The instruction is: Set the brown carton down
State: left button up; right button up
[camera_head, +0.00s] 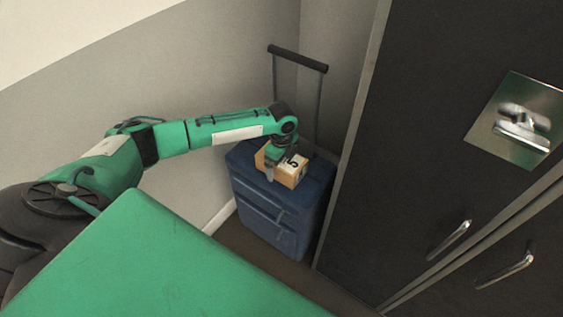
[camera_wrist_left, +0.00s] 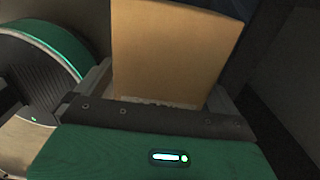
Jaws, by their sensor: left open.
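The brown carton (camera_head: 288,177) has a white label with a black 5 and rests on top of the blue suitcase (camera_head: 262,209). My left gripper (camera_head: 269,172) is at the carton's left side, its jaws open. In the left wrist view the carton (camera_wrist_left: 172,55) stands close in front of my gripper (camera_wrist_left: 158,98), between the finger sides. The fingertips are hidden there behind the carton and the gripper body. My right gripper is not in view.
The suitcase stands in a corner with its dark pull handle (camera_head: 298,58) raised behind the carton. A dark wardrobe (camera_head: 415,150) with metal handles is close on the right. Grey walls close in at the left and back.

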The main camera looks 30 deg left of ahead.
pick_arm(q)
jog(key=shift+r, duration=0.35)
notch_tip(320, 180, up, 11)
jog(key=shift+f+p, duration=0.15)
jog(key=shift+p, duration=0.7)
jog(key=shift+r, duration=0.4)
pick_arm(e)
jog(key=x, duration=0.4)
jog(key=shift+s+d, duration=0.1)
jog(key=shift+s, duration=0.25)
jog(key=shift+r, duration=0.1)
